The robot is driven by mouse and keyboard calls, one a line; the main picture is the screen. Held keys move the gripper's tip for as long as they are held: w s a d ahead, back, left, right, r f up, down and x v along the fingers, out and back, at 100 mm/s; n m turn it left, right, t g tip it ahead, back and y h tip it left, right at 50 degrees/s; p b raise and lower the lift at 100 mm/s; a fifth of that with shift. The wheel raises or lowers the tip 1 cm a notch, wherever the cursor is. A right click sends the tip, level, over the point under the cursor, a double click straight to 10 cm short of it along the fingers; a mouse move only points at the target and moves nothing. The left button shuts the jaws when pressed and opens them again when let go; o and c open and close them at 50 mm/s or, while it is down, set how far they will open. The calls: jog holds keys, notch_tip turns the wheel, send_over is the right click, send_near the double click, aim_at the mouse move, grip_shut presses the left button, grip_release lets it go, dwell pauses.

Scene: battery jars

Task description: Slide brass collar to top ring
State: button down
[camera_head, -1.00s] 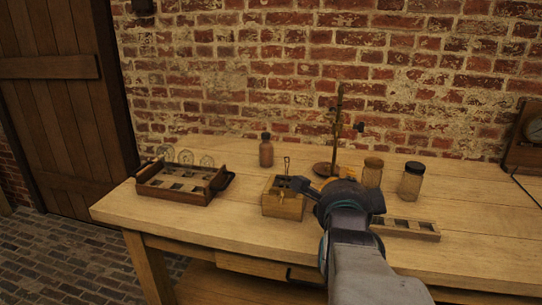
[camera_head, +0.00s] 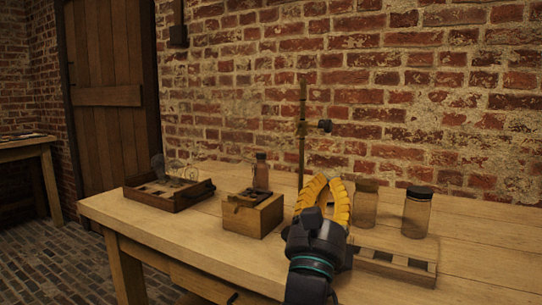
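The brass collar (camera_head: 301,128) sits around the upright rod (camera_head: 303,100) of a stand at the back of the bench, a little below mid-height of the rod's visible part. A dark knob (camera_head: 325,126) sticks out to its right. Ring marks on the rod are too small to make out. My gripper (camera_head: 328,180) has yellow ribbed fingers pointing up and away, in front of and below the collar, apart from it in the picture. It hides the stand's foot.
A wooden box (camera_head: 252,217) stands left of my gripper, with a brown bottle (camera_head: 261,172) behind it. A tray with glass pieces (camera_head: 168,197) is farther left. Two jars (camera_head: 364,204) (camera_head: 416,213) and a slotted block (camera_head: 393,263) stand right. The brick wall (camera_head: 420,100) is close behind.

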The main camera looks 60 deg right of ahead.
aim_at(313, 125)
jog(key=b+x, duration=0.1)
jog(key=x, duration=0.9)
dwell(0.4)
notch_tip(313, 125, up, 4)
jog(key=shift+p, duration=0.75)
jog(key=shift+f, duration=0.1)
